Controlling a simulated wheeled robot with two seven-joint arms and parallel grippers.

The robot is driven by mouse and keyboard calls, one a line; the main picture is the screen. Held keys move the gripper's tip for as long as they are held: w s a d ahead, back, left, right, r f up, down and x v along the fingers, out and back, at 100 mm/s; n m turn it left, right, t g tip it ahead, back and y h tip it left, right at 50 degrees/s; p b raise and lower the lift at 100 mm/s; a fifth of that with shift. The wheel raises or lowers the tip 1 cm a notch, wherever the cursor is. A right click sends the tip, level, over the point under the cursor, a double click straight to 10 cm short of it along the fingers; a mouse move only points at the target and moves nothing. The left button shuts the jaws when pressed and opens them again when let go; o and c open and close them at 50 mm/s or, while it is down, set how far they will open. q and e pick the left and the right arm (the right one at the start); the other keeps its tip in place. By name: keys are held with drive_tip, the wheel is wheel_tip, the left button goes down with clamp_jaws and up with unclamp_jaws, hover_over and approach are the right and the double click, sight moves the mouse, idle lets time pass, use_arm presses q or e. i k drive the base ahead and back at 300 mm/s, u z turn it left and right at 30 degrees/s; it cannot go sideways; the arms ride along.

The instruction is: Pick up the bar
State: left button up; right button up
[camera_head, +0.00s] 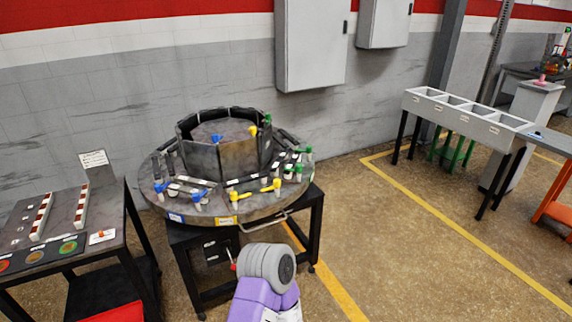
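A round dark table (206,210) stands left of centre with a ring of upright dark panels (240,160) on it. Small yellow pieces (271,186), blue pieces (200,194) and green pieces (304,151) are spread around and on the ring. On the left table lie two red-and-white striped bars (41,217) (81,208). I cannot tell which of these is the bar of the task. Neither gripper is in view. Only a purple and grey link of my own arm shows at the bottom centre, in front of the round table.
The left table (113,216) also holds coloured round marks and a small sign. A grey divided trough (465,117) on black legs stands at the right. Grey cabinets (311,45) hang on the wall. The floor (400,240) between is clear, with yellow lines.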

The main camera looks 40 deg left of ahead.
sight(228, 184)
drive_tip(key=u, duration=0.5)
drive_tip(key=i, duration=1.2)
drive_tip(key=u, duration=1.1)
